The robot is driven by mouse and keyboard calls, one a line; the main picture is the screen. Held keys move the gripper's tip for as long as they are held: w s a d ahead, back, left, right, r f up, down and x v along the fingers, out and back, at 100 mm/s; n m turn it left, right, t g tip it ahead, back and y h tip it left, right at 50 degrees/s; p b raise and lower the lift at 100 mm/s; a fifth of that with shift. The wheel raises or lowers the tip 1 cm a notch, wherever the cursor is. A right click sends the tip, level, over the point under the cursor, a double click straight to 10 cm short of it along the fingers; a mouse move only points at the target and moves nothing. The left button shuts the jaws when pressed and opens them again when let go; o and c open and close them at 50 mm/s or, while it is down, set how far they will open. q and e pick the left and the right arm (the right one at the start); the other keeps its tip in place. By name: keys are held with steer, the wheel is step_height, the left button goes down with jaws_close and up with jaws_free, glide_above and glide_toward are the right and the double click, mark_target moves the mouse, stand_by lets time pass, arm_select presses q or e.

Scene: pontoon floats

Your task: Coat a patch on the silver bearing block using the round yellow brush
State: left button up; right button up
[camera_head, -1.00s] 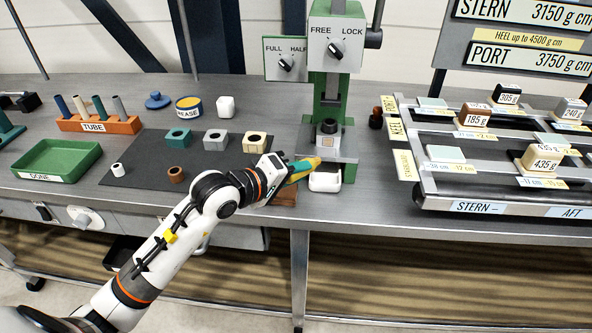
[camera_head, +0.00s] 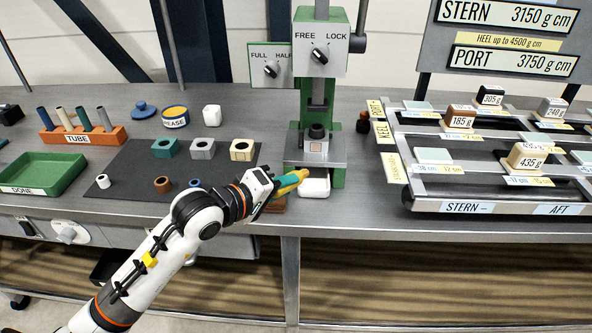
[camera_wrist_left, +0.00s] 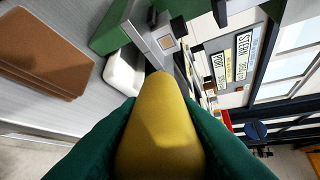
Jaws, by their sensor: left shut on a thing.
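My left gripper (camera_head: 287,183) is shut on the round yellow brush (camera_head: 300,176), which points to the right. Its yellow end fills the middle of the left wrist view (camera_wrist_left: 160,120), between the green fingers. A silver bearing block (camera_head: 316,147) sits on the green press's plate, with a small tan square on its front face. This block also shows beyond the brush in the left wrist view (camera_wrist_left: 163,38). The brush tip is in front of and below the block, apart from it in the picture. Another grey block (camera_head: 203,148) stands on the dark mat. My right gripper is not in view.
A white box (camera_head: 314,187) stands just below the press plate, close to the brush tip. The green press (camera_head: 338,110) rises behind. The mat (camera_head: 130,185) holds teal and cream blocks and small rings. A weighing rack (camera_head: 470,206) stands at the right.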

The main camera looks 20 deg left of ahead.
arm_select(q)
steer(key=w, duration=0.1)
steer(key=w+a+b, duration=0.1)
steer(key=w, duration=0.1)
steer(key=w+b, duration=0.1)
steer(key=shift+w+a, duration=0.3)
steer(key=shift+w, duration=0.1)
steer(key=shift+w+a+h+b, duration=0.2)
steer(key=shift+w+b, duration=0.1)
steer(key=shift+w, duration=0.3)
steer(key=shift+w+a+h+b, duration=0.1)
steer(key=shift+w+a+b, duration=0.15)
steer(key=shift+w, duration=0.35)
steer(key=shift+w+a+b, duration=0.1)
steer(key=shift+w+b, duration=0.25)
steer(key=shift+w, duration=0.4)
steer(key=b, duration=0.3)
steer(key=shift+w+a+r+b, duration=0.1)
steer(key=shift+b, duration=0.25)
stand_by(0.5)
